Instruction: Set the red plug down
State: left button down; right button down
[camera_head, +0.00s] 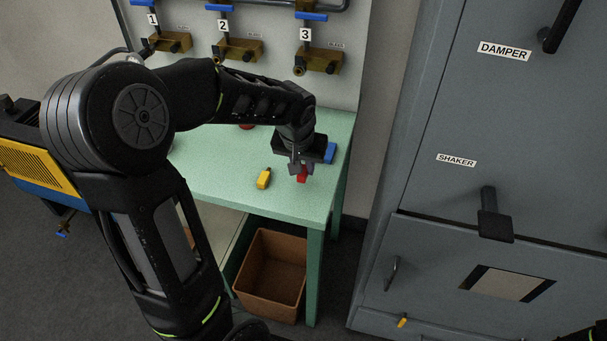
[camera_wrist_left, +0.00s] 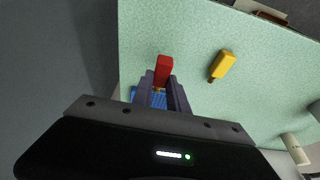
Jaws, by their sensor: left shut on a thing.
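The red plug (camera_head: 303,175) is between the fingers of my left gripper (camera_head: 297,166), over the right part of the green table (camera_head: 215,185). In the left wrist view the red plug (camera_wrist_left: 164,70) sticks out past the fingertips of the left gripper (camera_wrist_left: 161,88), which is shut on it. I cannot tell whether the plug touches the table top. A yellow plug (camera_head: 264,179) lies on the table to the left of the gripper; it also shows in the left wrist view (camera_wrist_left: 223,65). My right gripper is not clearly in view.
A blue object (camera_head: 330,153) is beside the gripper, partly hidden. A brown bin (camera_head: 272,275) stands below the table. Numbered valves (camera_head: 319,60) are on the wall panel behind. A grey cabinet (camera_head: 430,110) stands at the right. The table front is clear.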

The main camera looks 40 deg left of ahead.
aim_at(304, 175)
pick_arm(q)
jog(key=shift+f, duration=1.9)
jog(key=shift+f, duration=0.1)
jog(key=c, duration=1.3)
grip_release()
jog(key=shift+r, duration=0.3)
jog(key=v, duration=1.1)
jog(key=shift+s+r, duration=0.2)
jog(key=shift+r, duration=0.1)
jog(key=shift+s+f, duration=0.1)
